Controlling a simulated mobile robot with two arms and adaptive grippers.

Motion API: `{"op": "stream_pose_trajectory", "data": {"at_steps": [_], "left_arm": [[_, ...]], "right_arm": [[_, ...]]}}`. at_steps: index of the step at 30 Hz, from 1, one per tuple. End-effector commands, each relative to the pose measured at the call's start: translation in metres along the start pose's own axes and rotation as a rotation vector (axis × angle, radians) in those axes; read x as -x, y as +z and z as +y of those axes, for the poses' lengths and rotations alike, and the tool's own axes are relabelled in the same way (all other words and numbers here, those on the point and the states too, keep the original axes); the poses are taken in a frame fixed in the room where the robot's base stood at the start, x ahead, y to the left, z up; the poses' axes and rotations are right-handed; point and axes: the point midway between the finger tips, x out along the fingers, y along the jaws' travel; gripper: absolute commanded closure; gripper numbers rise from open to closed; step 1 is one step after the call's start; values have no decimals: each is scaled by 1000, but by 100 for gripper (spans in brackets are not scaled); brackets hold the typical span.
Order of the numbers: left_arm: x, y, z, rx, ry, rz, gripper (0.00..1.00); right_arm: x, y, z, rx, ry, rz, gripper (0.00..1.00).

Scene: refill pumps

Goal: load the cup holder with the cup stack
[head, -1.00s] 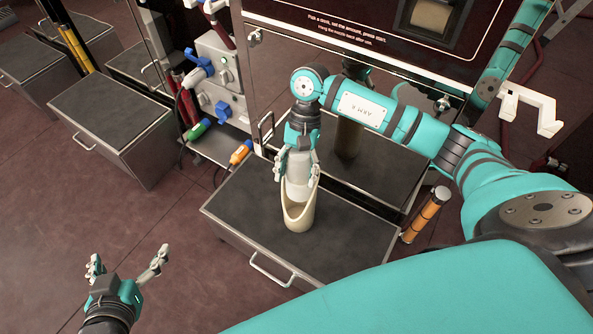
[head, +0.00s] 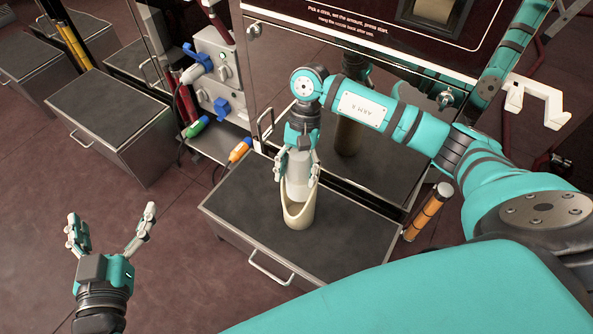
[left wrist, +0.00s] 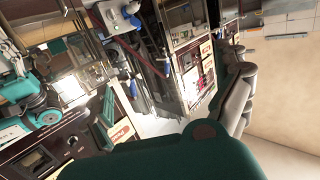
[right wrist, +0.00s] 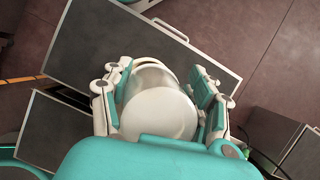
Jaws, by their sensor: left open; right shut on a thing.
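The cup holder (head: 299,213) is a cream tube with a cut-away front, standing upright on the dark top of a metal cabinet. The white cup stack (head: 297,178) is upright at the holder's mouth, its lower part inside or behind the rim. My right gripper (head: 297,172) is shut on the cup stack from above. In the right wrist view the cup stack (right wrist: 158,115) shows as a round white end between the fingers. My left gripper (head: 108,228) is open and empty over the floor at the lower left.
The cabinet top (head: 245,205) is clear around the holder. Behind it stands a machine front with a reflective panel. A pump panel (head: 218,65) with blue nozzles is at the left. An orange-banded post (head: 427,212) stands close on the right. A white hook bracket (head: 535,98) sticks out at upper right.

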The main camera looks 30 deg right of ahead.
Motion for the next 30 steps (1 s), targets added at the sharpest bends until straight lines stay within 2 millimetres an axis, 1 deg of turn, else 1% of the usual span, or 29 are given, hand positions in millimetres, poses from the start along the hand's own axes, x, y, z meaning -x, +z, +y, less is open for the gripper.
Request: {"op": "stream_pose_trajectory", "data": {"at_steps": [14, 30], "left_arm": [[-1, -37, 5, 4, 12, 218, 0], [12, -79, 11, 12, 26, 472, 0]], "right_arm": [[-9, -4, 0, 0, -1, 0, 77], [-19, -9, 0, 0, -1, 1, 77]]}}
